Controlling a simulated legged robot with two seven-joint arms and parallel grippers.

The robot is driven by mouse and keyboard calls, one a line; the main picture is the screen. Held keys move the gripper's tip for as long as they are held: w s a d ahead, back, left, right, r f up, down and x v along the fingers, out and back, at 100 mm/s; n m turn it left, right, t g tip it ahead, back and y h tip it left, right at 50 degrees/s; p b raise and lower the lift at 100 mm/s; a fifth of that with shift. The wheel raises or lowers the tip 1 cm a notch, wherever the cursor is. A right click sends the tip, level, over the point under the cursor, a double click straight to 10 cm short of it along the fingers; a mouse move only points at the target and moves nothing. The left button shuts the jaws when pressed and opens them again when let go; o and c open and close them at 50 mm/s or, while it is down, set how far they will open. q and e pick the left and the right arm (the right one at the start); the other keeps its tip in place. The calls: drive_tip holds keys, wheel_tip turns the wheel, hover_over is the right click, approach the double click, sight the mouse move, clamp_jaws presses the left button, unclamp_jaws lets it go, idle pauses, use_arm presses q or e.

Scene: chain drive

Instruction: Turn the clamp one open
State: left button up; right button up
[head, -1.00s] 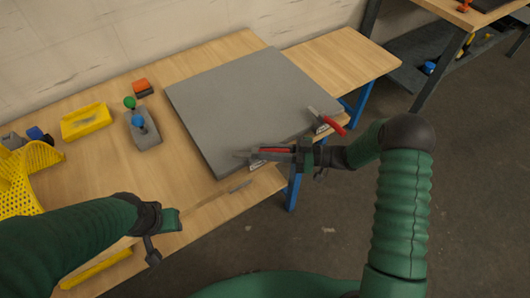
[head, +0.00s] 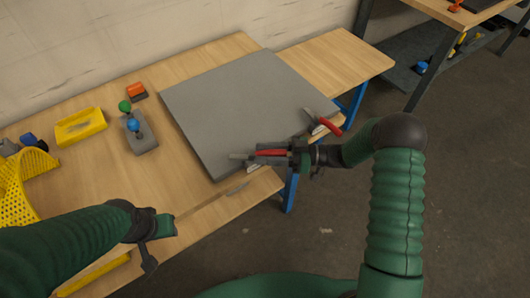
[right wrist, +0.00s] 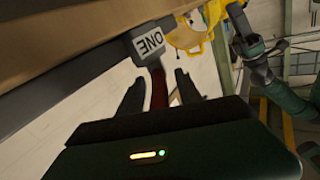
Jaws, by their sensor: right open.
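Clamp one sits at the near corner of the grey plate (head: 235,100). Its label block reading ONE (right wrist: 150,43) shows in the right wrist view, with its red handle (right wrist: 158,90) below the block. In the head view the red handle (head: 271,152) lies along my right gripper (head: 258,157). My right gripper (right wrist: 156,90) is open, with one finger on each side of the handle and gaps visible. My left gripper (head: 150,257) hangs over the table's front edge, away from the clamp; its fingers are unclear.
A second clamp with a red handle (head: 330,125) sits at the plate's right corner. On the wooden table (head: 100,175) are a yellow tray (head: 81,127), a grey block with green and blue knobs (head: 140,138), an orange-and-dark block (head: 137,91) and a yellow perforated bin (head: 22,185).

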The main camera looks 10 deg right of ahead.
drive_tip(key=v, duration=1.7)
drive_tip(key=shift+w+f, duration=0.1)
drive_tip(key=shift+f, duration=0.05)
drive_tip(key=shift+c, duration=0.2)
